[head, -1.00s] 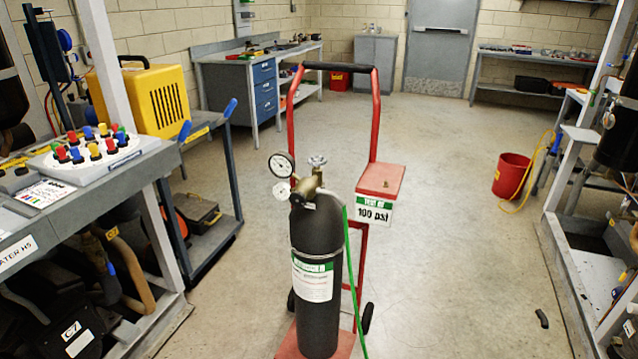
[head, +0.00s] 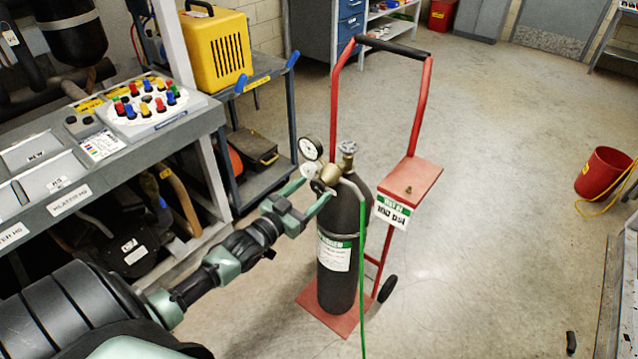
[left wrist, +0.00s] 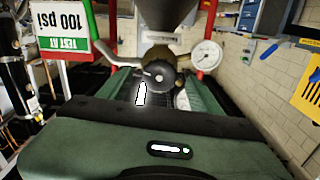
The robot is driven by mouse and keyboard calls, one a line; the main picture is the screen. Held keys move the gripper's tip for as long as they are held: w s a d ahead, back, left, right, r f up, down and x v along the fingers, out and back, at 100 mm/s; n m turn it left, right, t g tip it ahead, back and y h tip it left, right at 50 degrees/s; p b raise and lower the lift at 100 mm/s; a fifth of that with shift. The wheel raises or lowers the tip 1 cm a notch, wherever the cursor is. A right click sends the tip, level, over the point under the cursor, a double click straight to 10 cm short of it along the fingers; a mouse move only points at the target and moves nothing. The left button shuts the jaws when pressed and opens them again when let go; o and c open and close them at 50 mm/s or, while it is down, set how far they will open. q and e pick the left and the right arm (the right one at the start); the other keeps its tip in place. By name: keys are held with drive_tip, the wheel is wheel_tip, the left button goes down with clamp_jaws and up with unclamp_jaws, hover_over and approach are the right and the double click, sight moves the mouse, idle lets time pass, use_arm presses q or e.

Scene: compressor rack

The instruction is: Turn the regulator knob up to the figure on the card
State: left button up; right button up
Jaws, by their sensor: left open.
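The dark regulator knob (head: 318,187) sits on the brass regulator at the top of a black gas cylinder (head: 338,286). It also shows in the left wrist view (left wrist: 158,77), facing me. The card (head: 393,212) reads "TEST AT 100 psi" and hangs on the cart's red shelf; it shows in the left wrist view (left wrist: 66,20) too. A round gauge (head: 310,148) is beside the regulator, its reading too small to tell. My left gripper (head: 317,192) is open, its two fingers on either side of the knob; contact cannot be told. My right gripper is not in view.
The cylinder stands on a red hand cart (head: 422,110). A green hose (head: 363,270) runs down its front. A grey bench (head: 120,165) with coloured knobs is at left, beside a yellow case (head: 215,52) on a trolley.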

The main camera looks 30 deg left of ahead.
use_arm(q)
drive_tip(key=shift+w+d, duration=0.15)
drive_tip(key=shift+w, duration=1.3)
drive_tip(key=c, duration=1.4)
drive_tip(key=shift+m, duration=0.8)
drive_tip(key=o, duration=1.4)
